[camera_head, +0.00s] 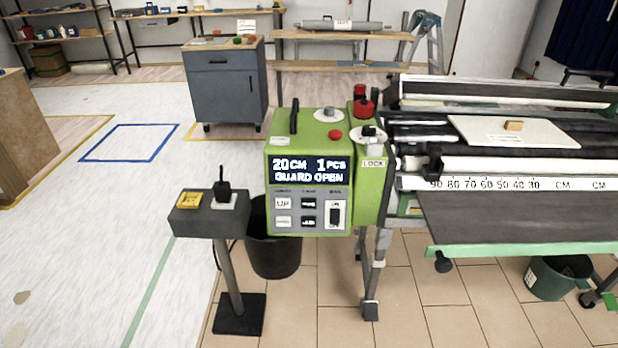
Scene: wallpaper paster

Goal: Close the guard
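The wallpaper paster has a green control box (309,185) at its left end. Its display (309,170) reads "20CM 1PCS GUARD OPEN". Rollers (530,167) and a long ruler strip (480,184) run to the right of the box. A long dark and pale panel (490,92) stands raised along the back of the rollers; it looks like the open guard, but I cannot be certain. A white-grey lever (369,134) sits by a "LOCK" label on the green side housing. Neither of my grippers is in view.
A pale board (513,131) with a small wooden block lies over the rollers. A pedestal (208,215) with a joystick and a yellow item stands front left. A black bin (274,250) and a green bucket (557,275) stand on the floor. Open floor lies left.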

